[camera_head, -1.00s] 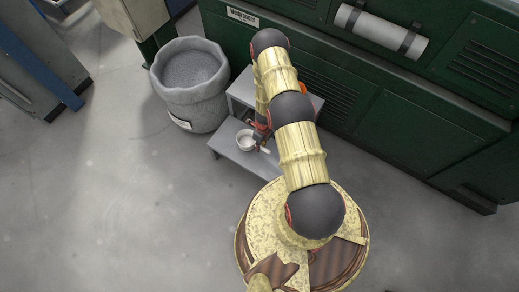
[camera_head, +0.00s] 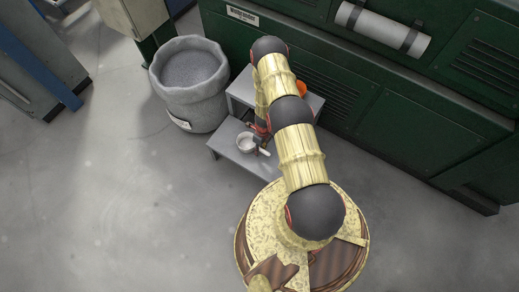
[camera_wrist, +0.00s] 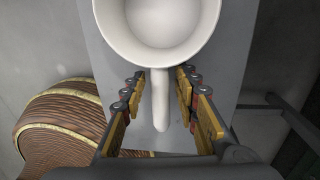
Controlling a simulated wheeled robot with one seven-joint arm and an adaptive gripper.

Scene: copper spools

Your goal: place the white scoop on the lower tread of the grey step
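The white scoop (camera_head: 245,141) is upright at the lower tread (camera_head: 228,152) of the grey step, near its left part. In the wrist view its round bowl (camera_wrist: 160,22) is at the top, over the grey tread surface (camera_wrist: 228,70), and its handle (camera_wrist: 160,105) points back toward my wrist. My gripper (camera_wrist: 160,76) is open, with one finger on each side of the handle and a visible gap on both sides. In the head view my gripper (camera_head: 258,136) is small and partly hidden by my arm.
The upper tread (camera_head: 241,90) holds an orange thing (camera_head: 301,88), partly hidden by my arm. A grey bin (camera_head: 190,85) stands left of the step. A green cabinet (camera_head: 390,110) stands behind it. The floor (camera_head: 110,210) at the left front is clear.

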